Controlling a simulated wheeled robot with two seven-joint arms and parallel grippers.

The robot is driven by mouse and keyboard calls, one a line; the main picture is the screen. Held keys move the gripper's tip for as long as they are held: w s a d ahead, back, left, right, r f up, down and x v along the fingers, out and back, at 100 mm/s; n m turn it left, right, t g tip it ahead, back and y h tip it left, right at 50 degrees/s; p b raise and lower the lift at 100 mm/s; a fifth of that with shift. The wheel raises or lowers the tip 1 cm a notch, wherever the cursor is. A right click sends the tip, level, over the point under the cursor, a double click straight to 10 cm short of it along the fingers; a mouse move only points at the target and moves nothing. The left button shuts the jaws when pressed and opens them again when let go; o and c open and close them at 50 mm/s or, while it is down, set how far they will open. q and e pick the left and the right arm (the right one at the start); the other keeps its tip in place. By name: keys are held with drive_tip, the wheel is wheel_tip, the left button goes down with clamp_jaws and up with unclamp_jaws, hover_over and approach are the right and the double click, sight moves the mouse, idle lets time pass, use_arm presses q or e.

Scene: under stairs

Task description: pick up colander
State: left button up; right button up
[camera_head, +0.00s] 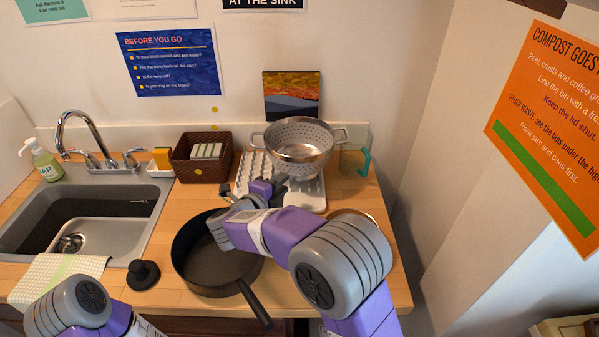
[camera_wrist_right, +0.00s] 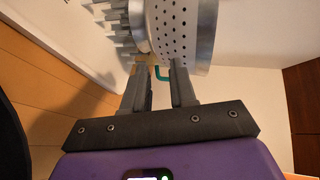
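The silver colander (camera_head: 299,147), full of small holes and with two side handles, sits upright on the white pegged drying rack (camera_head: 313,194) at the back of the counter. In the right wrist view the colander (camera_wrist_right: 188,28) is close, just beyond my fingertips. My right gripper (camera_head: 279,187) is at the rack, in front of and slightly left of the colander. It also shows in the right wrist view (camera_wrist_right: 163,72), with its fingers apart and nothing between them. Whether a fingertip touches the colander I cannot tell. My left arm is at the bottom left; its gripper is out of view.
A clear cup with a teal handle (camera_head: 360,161) stands right of the colander. A brown basket (camera_head: 183,160) is on the left. A black pan (camera_head: 207,262) lies under my right forearm. A sink (camera_head: 22,217) and black knob-like object (camera_head: 142,274) are further left.

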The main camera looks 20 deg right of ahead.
drive_tip(key=b+x, duration=0.1)
drive_tip(key=x, duration=0.3)
drive_tip(key=f+b+x, duration=0.1)
drive_tip(key=x, duration=0.3)
drive_tip(key=shift+a, duration=0.25)
drive_tip(key=shift+s, duration=0.1)
clamp_jaws()
